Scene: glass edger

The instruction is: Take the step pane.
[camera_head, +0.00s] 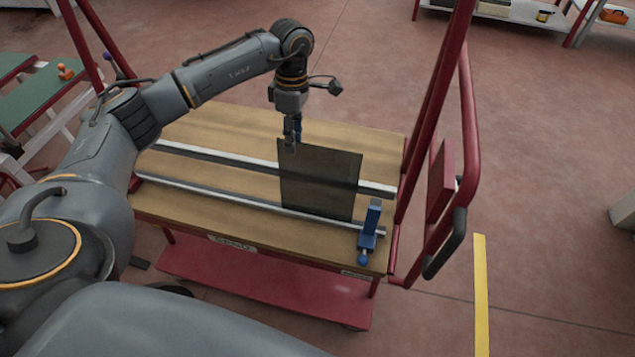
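The step pane, a dark grey see-through sheet (322,183), stands nearly upright across the two metal rails of a wooden-topped cart (215,128). My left gripper (292,143) points down at the pane's top edge, close to its upper left corner. One fingertip shows in front of the pane. The other finger is mostly hidden, so I cannot tell whether they are closed on the glass. My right gripper is out of view.
A blue stop (370,226) stands at the front rail's right end. Red posts (433,110) and a handle frame rise at the cart's right side. A green-topped table (50,95) is at the left. Open floor (555,190) lies to the right.

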